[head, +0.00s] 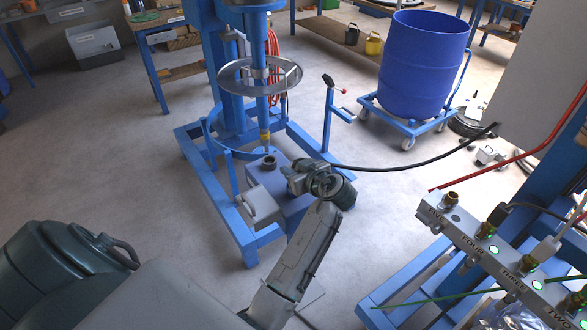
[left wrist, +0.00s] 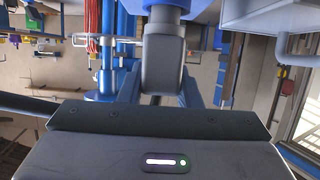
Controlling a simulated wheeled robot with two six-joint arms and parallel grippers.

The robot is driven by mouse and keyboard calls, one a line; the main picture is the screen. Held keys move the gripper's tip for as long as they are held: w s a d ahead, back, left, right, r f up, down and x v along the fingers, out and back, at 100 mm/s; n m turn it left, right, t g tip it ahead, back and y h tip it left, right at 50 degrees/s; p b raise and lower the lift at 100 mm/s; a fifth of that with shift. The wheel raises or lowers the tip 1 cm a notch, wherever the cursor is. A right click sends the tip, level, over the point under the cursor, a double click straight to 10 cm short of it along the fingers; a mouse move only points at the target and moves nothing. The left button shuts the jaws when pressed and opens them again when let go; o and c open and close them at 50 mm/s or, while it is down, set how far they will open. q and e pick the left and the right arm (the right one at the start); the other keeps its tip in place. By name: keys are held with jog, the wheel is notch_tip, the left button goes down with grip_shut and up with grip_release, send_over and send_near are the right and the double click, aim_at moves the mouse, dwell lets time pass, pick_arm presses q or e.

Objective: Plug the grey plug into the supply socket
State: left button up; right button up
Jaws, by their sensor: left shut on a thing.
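My left gripper (head: 299,178) is beside the upper right of a blue-grey box (head: 291,206) on the blue machine frame. It is shut on what looks like the grey plug, though its jaws hide most of it in the head view. A dark grey block (left wrist: 163,62), likely the plug, stands in front of the wrist in the left wrist view. A black cable (head: 410,168) runs from near the gripper to the right. The box has a dark round collar (head: 270,160) on top and a light grey housing (head: 262,205) on its left. I cannot tell which part is the supply socket.
A mixer shaft with a steel ring (head: 260,75) rises behind the box. A blue drum (head: 424,65) stands on a wheeled dolly. A manifold with labelled valves (head: 490,250) and a blue frame fill the lower right. The floor at left is clear.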

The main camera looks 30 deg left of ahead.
pick_arm(q)
jog(key=shift+f+b, duration=0.55)
jog(key=shift+f, duration=0.15)
jog(key=shift+s+f, duration=0.1)
jog(key=o, duration=1.2)
jog(key=shift+c, duration=0.2)
